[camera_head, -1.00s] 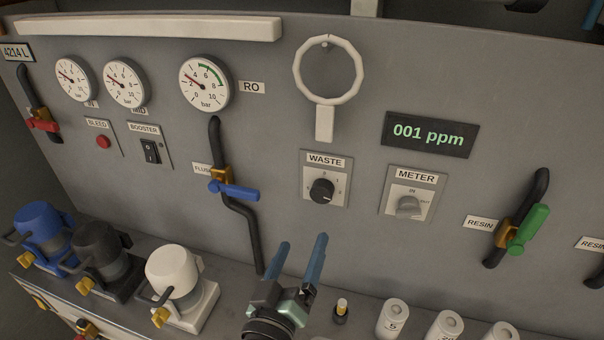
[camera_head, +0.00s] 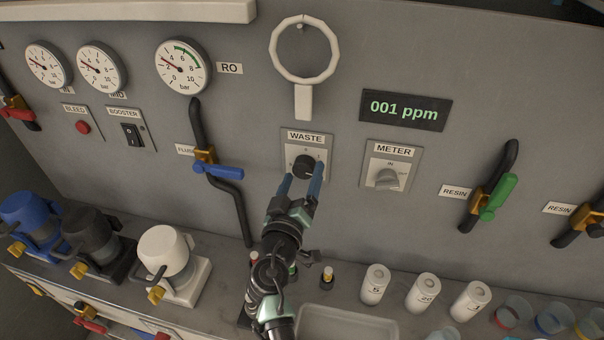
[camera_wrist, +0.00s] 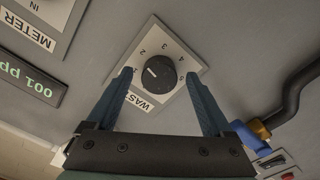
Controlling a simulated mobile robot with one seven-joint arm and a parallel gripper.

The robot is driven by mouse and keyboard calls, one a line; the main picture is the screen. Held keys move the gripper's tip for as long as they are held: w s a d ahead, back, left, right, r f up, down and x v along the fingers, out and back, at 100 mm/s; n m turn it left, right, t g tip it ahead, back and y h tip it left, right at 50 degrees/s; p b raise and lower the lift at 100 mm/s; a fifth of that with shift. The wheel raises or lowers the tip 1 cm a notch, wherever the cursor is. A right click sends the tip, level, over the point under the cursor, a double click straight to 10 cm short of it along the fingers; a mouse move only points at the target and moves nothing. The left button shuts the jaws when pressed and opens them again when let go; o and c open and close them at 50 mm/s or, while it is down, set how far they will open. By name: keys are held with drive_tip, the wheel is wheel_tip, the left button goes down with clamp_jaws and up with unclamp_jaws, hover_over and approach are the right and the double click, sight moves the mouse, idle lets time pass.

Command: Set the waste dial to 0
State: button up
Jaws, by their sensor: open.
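The waste dial (camera_head: 304,167) is a black round knob on a pale plate (camera_head: 319,148) labelled WASTE, on the grey panel. In the wrist view the dial (camera_wrist: 161,75) sits between the finger ends of my gripper (camera_wrist: 160,77), and the plate appears rotated. My gripper (camera_head: 301,176) is open, one blue finger on each side of the knob. Whether the fingers touch it is unclear.
A blue-handled valve (camera_head: 217,169) and black pipe are to the left. A white ring handle (camera_head: 304,88) hangs above. White jars (camera_head: 375,284) and other containers stand on the shelf below.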

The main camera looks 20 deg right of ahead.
drive_tip(key=shift+w+d, duration=0.15)
clamp_jaws()
idle(0.4)
drive_tip(key=shift+n, duration=0.3)
